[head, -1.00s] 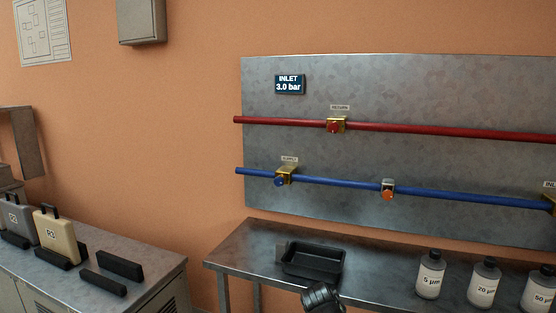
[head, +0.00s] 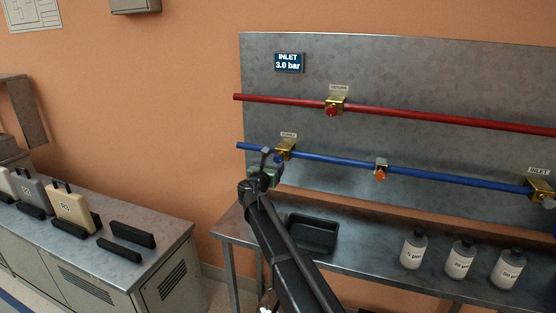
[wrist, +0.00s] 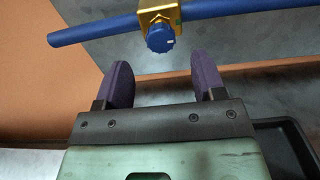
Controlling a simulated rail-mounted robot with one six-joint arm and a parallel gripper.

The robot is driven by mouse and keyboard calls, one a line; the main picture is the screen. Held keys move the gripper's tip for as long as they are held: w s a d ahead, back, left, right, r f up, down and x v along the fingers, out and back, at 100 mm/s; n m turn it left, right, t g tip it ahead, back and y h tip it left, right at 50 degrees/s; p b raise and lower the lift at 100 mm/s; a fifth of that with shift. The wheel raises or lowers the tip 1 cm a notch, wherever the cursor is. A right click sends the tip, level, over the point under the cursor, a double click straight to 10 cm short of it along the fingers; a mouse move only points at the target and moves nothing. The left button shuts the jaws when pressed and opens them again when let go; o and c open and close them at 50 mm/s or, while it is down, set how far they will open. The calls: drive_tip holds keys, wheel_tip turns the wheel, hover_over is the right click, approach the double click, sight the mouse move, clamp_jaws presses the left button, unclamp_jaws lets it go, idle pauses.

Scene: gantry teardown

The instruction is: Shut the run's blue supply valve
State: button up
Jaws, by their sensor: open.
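The blue supply valve is a brass body (head: 287,149) with a blue knob, on the blue pipe (head: 335,159) under a small label. In the wrist view the blue knob (wrist: 161,38) faces me, with a small white mark on it, below the brass body (wrist: 157,11). My gripper (wrist: 155,82) is open and empty, its two purple fingers apart just short of the knob. The knob lies beyond the fingertips and roughly between them. In the head view my gripper (head: 268,168) is at the supply valve and partly covers it.
A red pipe (head: 430,115) with a red-knobbed return valve (head: 335,106) runs above. An orange-knobbed fitting (head: 381,171) and an inlet fitting (head: 540,190) sit farther right on the blue pipe. A black tray (head: 312,234) and several bottles (head: 460,258) stand on the bench below.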

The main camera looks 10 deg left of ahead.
sight(277, 160)
drive_tip(key=x, duration=0.6)
drive_tip(key=shift+w+d, duration=0.15)
drive_tip(key=shift+w, duration=0.2)
drive_tip(key=shift+c, duration=0.4)
drive_tip(key=c, duration=0.8)
drive_tip(key=shift+c, duration=0.2)
